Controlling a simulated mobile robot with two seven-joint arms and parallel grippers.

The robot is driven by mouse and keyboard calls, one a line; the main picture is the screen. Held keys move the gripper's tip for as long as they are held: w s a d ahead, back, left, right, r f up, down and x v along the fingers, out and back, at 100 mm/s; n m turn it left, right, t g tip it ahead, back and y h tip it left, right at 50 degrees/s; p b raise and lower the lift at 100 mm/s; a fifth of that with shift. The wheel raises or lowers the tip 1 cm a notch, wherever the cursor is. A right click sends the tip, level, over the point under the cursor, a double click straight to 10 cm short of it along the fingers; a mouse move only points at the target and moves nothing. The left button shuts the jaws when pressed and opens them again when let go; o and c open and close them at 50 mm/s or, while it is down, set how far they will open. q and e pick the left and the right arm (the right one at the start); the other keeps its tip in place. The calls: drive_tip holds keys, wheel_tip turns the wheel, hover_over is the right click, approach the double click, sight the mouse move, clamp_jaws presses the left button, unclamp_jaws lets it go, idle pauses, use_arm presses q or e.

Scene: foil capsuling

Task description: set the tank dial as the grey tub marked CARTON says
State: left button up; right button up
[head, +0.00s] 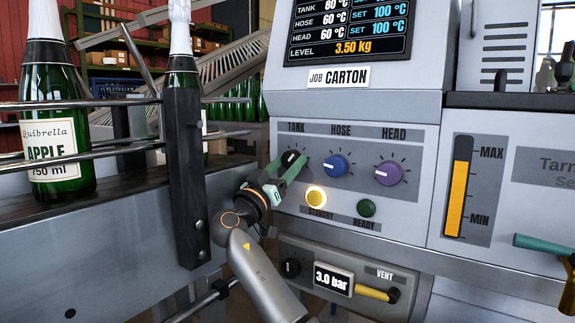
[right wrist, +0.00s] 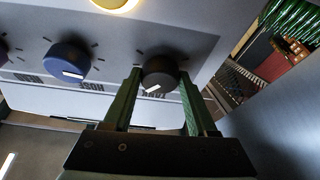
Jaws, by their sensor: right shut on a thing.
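The tank dial (right wrist: 160,75) is a dark round knob with a white pointer mark. In the head view it shows as a dark patch (head: 290,158) under the TANK label, largely covered by my gripper. My right gripper (head: 285,172) has its two green fingers on either side of the knob; the right wrist view shows the fingers (right wrist: 158,90) closed around it. The screen (head: 348,30) reads TANK 80 °C, and a plate (head: 338,77) below reads JOB CARTON. No grey tub marked CARTON is in view. My left gripper is not in view.
The blue hose dial (head: 335,166) and purple head dial (head: 389,173) sit to the right. The yellow STANDBY lamp (head: 316,196) is lit below; the green READY lamp (head: 366,208) is beside it. Bottles (head: 55,110) and rails stand left.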

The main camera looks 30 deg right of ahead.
drive_tip(key=o, duration=1.4)
drive_tip(key=shift+c, duration=0.2)
drive_tip(key=p+v, duration=0.2)
drive_tip(key=v, duration=1)
drive_tip(key=shift+s+a+f, duration=0.15)
drive_tip(key=shift+a, duration=0.05)
